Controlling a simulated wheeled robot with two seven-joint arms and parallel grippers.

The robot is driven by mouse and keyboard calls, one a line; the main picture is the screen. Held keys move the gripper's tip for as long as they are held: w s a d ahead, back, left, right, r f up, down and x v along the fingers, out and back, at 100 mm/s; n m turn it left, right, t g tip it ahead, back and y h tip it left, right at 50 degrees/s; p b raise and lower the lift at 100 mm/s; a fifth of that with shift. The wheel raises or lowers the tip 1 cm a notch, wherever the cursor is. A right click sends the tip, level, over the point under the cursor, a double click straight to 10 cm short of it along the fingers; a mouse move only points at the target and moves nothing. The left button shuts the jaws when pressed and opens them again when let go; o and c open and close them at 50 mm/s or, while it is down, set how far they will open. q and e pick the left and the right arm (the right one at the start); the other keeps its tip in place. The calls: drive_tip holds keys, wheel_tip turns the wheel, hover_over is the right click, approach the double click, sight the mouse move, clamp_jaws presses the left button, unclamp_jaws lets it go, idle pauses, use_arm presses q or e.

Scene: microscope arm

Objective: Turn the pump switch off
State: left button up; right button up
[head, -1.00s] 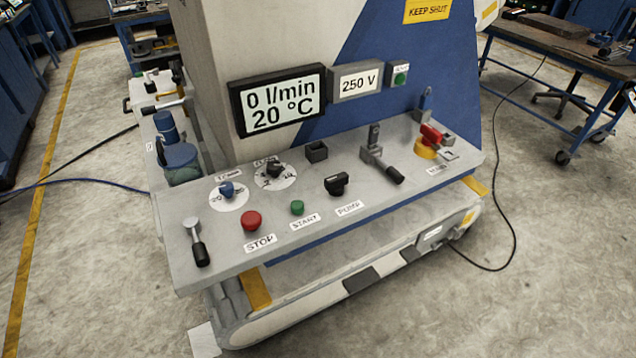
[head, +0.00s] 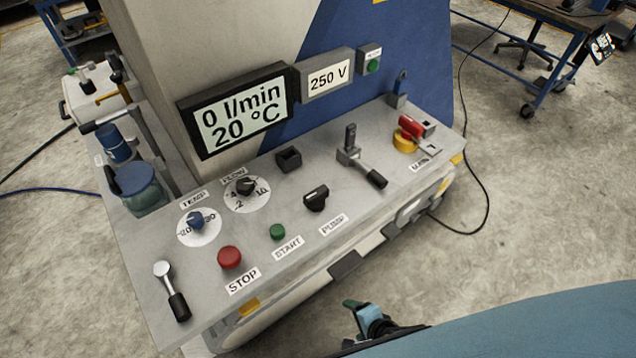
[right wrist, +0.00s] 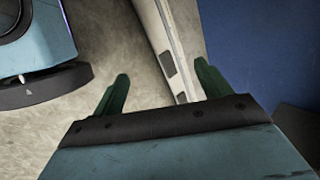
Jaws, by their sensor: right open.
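The pump switch (head: 316,198) is a black rotary knob on the grey sloping panel, above a white PUMP label (head: 334,224). Its pale marker line shows, but I cannot tell its on or off position. My right gripper (head: 362,305) shows at the bottom of the head view, below and in front of the panel edge, well apart from the switch. In the right wrist view my right gripper (right wrist: 160,88) has two green fingers spread apart with nothing between them. The switch does not show in that view. My left gripper is not in view.
Near the switch are a green START button (head: 277,231), a red STOP button (head: 229,257), a black-handled lever (head: 370,175) and a red-and-yellow main switch (head: 408,137). A display (head: 235,110) reads 0 l/min, 20 °C. Open floor lies in front of the panel.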

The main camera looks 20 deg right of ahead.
drive_tip(key=w+r+m+t+p, duration=0.1)
drive_tip(key=w+r+m, duration=0.25)
drive_tip(key=r, duration=0.25)
drive_tip(key=w+r+m+t+p, duration=0.1)
drive_tip(key=w+r+m+t, duration=0.2)
drive_tip(key=r, duration=0.4)
drive_tip(key=m+t+y+p, duration=0.2)
drive_tip(key=m, duration=0.8)
approach(319, 195)
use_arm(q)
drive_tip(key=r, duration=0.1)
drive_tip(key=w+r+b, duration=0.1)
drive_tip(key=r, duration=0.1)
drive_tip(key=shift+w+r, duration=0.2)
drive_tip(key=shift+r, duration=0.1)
use_arm(e)
drive_tip(key=x, duration=1.1)
drive_tip(key=c, duration=1)
